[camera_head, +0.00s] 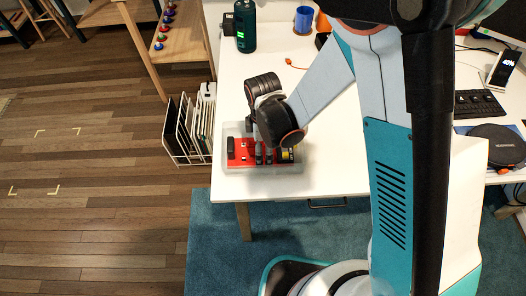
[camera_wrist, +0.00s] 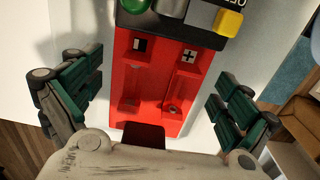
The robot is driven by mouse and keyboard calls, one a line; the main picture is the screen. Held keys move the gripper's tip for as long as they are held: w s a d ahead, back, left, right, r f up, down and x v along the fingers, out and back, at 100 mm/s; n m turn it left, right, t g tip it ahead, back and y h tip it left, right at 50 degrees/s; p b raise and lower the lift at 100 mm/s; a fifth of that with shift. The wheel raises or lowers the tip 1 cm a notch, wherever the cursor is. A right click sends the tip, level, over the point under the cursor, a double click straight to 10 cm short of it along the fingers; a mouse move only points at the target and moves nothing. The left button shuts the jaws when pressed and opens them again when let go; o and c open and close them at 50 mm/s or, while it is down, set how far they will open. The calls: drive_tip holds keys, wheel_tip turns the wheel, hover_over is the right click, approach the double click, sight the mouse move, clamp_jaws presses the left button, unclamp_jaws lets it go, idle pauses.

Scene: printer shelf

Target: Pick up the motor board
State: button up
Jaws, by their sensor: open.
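The motor board is a red block (camera_head: 241,150) with dark and yellow parts, sitting in a pale, translucent tray (camera_head: 240,171) near the front left corner of the white table. In the wrist view the red board (camera_wrist: 150,75) fills the middle, with a green knob, a grey knob and a yellow block on a black part at its top end. My gripper (camera_head: 263,154) is directly over the board and hides part of it in the head view. In the wrist view my gripper (camera_wrist: 157,95) is open, with one green-padded finger on each side of the board, apart from it.
A white wire rack (camera_head: 187,130) stands on the floor left of the table. A dark green bottle (camera_head: 245,28) and a blue cup (camera_head: 304,19) are at the back. A keyboard (camera_head: 478,103) lies at the right. The tabletop behind my gripper is mostly clear.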

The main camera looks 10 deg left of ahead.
drive_tip(key=shift+f, duration=0.5)
drive_tip(key=shift+r, duration=0.1)
drive_tip(key=c, duration=1.5)
drive_tip(key=shift+r, duration=0.15)
